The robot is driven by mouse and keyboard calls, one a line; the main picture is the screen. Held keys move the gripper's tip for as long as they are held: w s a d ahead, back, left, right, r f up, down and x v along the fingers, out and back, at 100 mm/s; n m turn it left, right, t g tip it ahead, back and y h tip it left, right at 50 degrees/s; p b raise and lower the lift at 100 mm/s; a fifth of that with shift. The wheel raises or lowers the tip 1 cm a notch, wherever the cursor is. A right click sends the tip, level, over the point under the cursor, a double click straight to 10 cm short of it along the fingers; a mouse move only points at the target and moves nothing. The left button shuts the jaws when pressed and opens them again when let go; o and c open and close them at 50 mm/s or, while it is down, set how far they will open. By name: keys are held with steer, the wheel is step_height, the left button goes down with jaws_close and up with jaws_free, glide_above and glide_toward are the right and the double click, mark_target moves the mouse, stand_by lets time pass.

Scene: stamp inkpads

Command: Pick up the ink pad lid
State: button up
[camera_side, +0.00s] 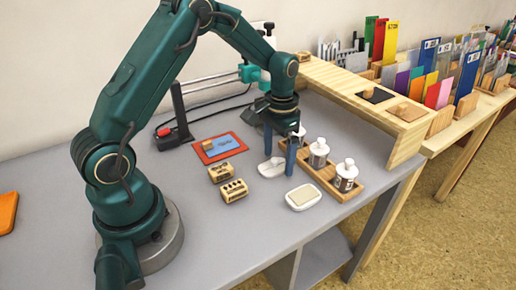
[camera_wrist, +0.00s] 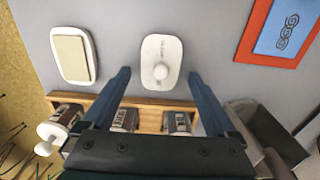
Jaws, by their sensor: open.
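The ink pad lid is a white rounded plate with a small round knob, lying on the grey table in the side view (camera_side: 266,170) and in the wrist view (camera_wrist: 161,48). My gripper (camera_side: 279,163) is open above the lid. In the wrist view its two blue fingers (camera_wrist: 159,75) stand apart, one on each side of the lid, with the knob between their tips. Nothing is held. The open ink pad (camera_side: 303,197), a white tray with a beige pad, lies nearby and shows at the left of the wrist view (camera_wrist: 73,56).
A wooden tray (camera_side: 327,181) with several white-capped bottles (camera_side: 346,176) stands close to the fingers. Two wooden stamps (camera_side: 234,190) lie to the left. A red-framed blue card (camera_side: 220,147) with a small wooden block lies behind them. The front table is clear.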

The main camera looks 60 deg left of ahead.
steer(key=shift+f, duration=0.25)
steer(key=c, duration=1.4)
steer(key=shift+r, duration=0.1)
